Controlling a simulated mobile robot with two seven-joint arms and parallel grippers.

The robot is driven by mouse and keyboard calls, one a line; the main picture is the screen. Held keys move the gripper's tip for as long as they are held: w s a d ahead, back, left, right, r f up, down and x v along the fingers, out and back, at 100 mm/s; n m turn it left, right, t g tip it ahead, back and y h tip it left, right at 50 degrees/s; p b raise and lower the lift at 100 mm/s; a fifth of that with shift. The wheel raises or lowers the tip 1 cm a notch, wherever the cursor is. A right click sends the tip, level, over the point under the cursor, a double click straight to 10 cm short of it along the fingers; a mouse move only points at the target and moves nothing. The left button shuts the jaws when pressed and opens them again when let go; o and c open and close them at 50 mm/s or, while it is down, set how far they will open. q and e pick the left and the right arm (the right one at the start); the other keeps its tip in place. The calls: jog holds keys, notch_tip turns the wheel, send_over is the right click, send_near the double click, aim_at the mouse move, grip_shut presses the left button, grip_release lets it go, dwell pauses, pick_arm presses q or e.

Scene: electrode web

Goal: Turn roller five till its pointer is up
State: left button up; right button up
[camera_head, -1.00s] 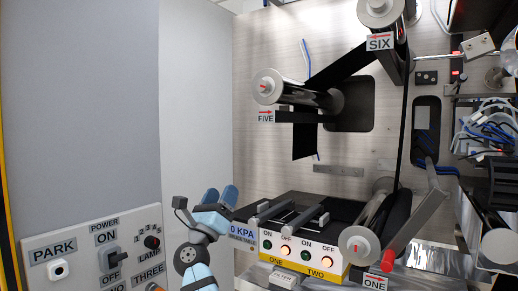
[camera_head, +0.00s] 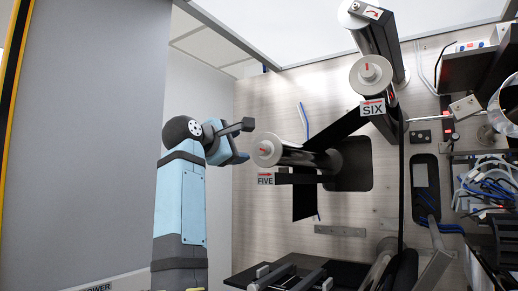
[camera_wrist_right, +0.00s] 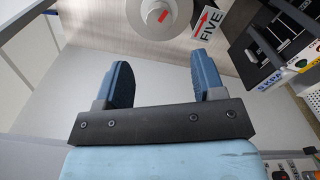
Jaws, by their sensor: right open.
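Roller five (camera_head: 267,149) is a pale, round-ended roller sticking out from the metal back wall, with a dark web running from it. Its "FIVE" label (camera_head: 265,179) with a red arrow sits just below. In the right wrist view, my right gripper (camera_wrist_right: 163,72) is open and empty, with the roller's face (camera_wrist_right: 165,14) beyond the fingertips. My left gripper is not in view.
Roller six (camera_head: 371,74) with its "SIX" label (camera_head: 372,108) stands up and to the right. Black web runs between the rollers. Dark rails (camera_head: 290,276) lie below, and cables (camera_head: 482,178) hang at the right.

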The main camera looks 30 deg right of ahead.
aim_at(259, 150)
jog(key=p+x, duration=0.2)
jog(key=x, duration=0.7)
jog(key=shift+d+r+p, duration=0.1)
jog(key=shift+d+p, duration=0.2)
jog(key=shift+w+d, duration=0.15)
jog(key=shift+d, duration=0.25)
jog(key=shift+a, duration=0.1)
jog(key=c, duration=0.9)
